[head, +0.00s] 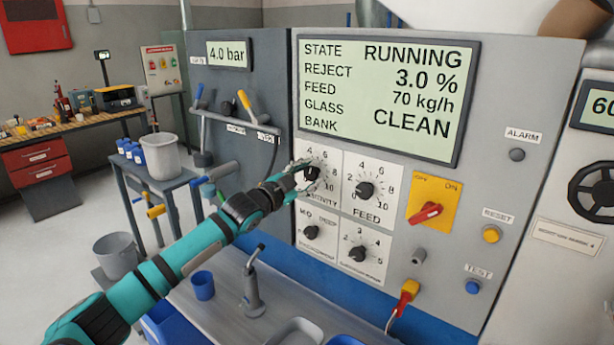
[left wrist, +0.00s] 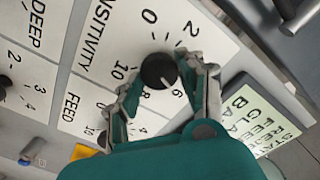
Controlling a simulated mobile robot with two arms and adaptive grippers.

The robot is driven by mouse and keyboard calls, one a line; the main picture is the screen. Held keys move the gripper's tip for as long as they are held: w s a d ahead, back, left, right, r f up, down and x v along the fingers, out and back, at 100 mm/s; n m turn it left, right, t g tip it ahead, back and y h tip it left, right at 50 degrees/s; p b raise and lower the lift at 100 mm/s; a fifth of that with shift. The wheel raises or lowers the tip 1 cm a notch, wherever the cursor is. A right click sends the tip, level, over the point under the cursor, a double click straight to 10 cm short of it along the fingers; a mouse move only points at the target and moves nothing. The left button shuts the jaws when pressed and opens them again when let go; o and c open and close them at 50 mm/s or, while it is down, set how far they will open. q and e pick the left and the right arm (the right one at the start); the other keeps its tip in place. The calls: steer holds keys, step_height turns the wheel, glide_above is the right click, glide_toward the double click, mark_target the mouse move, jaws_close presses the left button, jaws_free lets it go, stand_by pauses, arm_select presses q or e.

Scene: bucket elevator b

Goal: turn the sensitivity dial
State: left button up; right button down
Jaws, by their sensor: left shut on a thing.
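The sensitivity dial (head: 311,173) is a black knob on a white scale plate at the upper left of the dial group. In the left wrist view the dial (left wrist: 158,70) sits between my fingers, with its white pointer line toward the 6. My left gripper (head: 303,172) reaches in from the left and is shut on the dial; its fingers (left wrist: 165,82) flank the knob in the left wrist view. Part of the dial's scale and label is hidden behind the gripper in the head view. My right gripper is not in view.
The feed dial (head: 365,190) is close on the right, with two smaller dials below. A display (head: 388,95) reads RUNNING, reject 3.0 %. A red switch (head: 427,212) is further right.

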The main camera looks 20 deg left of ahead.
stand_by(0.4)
arm_select(q)
steer(key=o, duration=1.1)
steer(key=v, duration=1.2)
